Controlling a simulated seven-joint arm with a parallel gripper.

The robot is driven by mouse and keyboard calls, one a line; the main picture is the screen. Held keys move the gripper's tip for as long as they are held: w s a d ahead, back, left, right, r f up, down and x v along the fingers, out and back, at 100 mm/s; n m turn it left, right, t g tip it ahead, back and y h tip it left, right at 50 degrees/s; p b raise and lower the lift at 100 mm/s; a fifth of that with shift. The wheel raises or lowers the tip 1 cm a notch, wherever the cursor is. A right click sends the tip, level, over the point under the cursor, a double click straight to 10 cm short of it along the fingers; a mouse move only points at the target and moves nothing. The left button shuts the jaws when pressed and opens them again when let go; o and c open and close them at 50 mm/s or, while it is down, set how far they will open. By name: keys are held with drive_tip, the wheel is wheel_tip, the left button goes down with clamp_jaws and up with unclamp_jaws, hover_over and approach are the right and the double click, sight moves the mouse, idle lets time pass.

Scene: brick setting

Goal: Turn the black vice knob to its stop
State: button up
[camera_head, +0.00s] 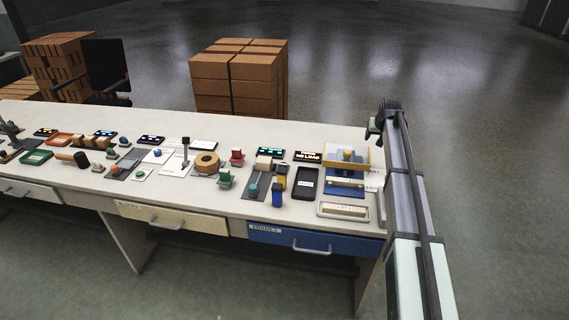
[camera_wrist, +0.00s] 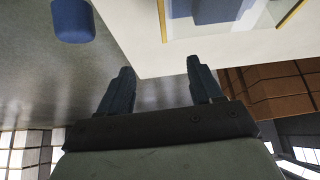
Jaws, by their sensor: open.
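I cannot pick out the black vice knob for certain in either view. My gripper (camera_wrist: 159,82) is open and empty in the wrist view, its two dark fingers spread apart near a corner of the pale bench top. In the head view my gripper (camera_head: 374,130) is small and dark at the arm's upper end, by the bench's right end. A blue and yellow fixture (camera_head: 345,159) stands on the bench just left of it. A dark cylinder with a wooden part (camera_head: 81,159) lies at the bench's left; whether it belongs to a vice is unclear.
The bench (camera_head: 340,225) carries several small items, among them a tape roll (camera_head: 206,163), a black handheld device (camera_head: 307,182) and a grey tray (camera_head: 343,211). Drawers, one blue (camera_head: 315,239), are below. Brick stacks (camera_head: 238,77) stand behind. A blue round object (camera_wrist: 73,20) shows beyond the bench.

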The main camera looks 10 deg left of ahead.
drive_tip(key=s+a+r+n+g, duration=0.1)
drive_tip(key=s+a+n+g, duration=0.2)
drive_tip(key=a+n, duration=1.15)
drive_tip(key=g, duration=0.3)
approach(284, 164)
wheel_tip(284, 164, down, 9)
drive_tip(key=shift+a, duration=0.15)
drive_tip(key=c, duration=1.1)
